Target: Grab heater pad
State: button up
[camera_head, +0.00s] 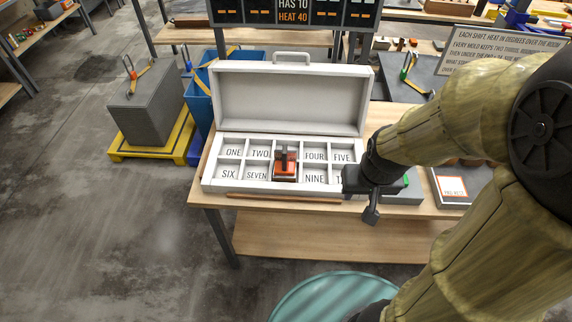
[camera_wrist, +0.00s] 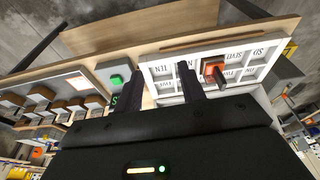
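A small orange-red block with a dark grey upright part (camera_head: 286,164), which may be the heater pad, sits in the middle of the open white case (camera_head: 222,187). It stands between the cells marked SEVEN and NINE and hides part of the cell behind. It also shows in the wrist view (camera_wrist: 214,70), just right of my fingers. My gripper (camera_head: 372,208) is near the case's front right corner, right of the block and apart from it. In the wrist view my gripper (camera_wrist: 160,70) has its two fingers spread, with nothing held between them.
The case's lid (camera_head: 290,98) stands up at the back. A thin brown rod (camera_head: 284,198) lies along the wooden table's front edge. A green button (camera_wrist: 116,79) is on a grey box beside the case. A sign (camera_head: 495,62) stands behind my arm.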

jog(key=w+a+f+t+y+b, duration=0.1)
jog(key=w+a+f+t+b, duration=0.6)
jog(key=w+a+f, duration=0.55)
jog(key=t+h+b, duration=0.2)
jog(key=t+b, duration=0.4)
jog(key=t, duration=0.2)
send_near(285, 157)
jog(key=s, duration=0.3)
jog(key=shift+s+d+f, duration=0.15)
jog(key=shift+s+f, duration=0.05)
jog(key=shift+w, duration=0.1)
jog(key=w+p, duration=0.1)
jog(key=w, duration=1.1)
jog(key=shift+d, duration=0.2)
jog(key=shift+w+p, duration=0.1)
jog(key=shift+p, duration=0.2)
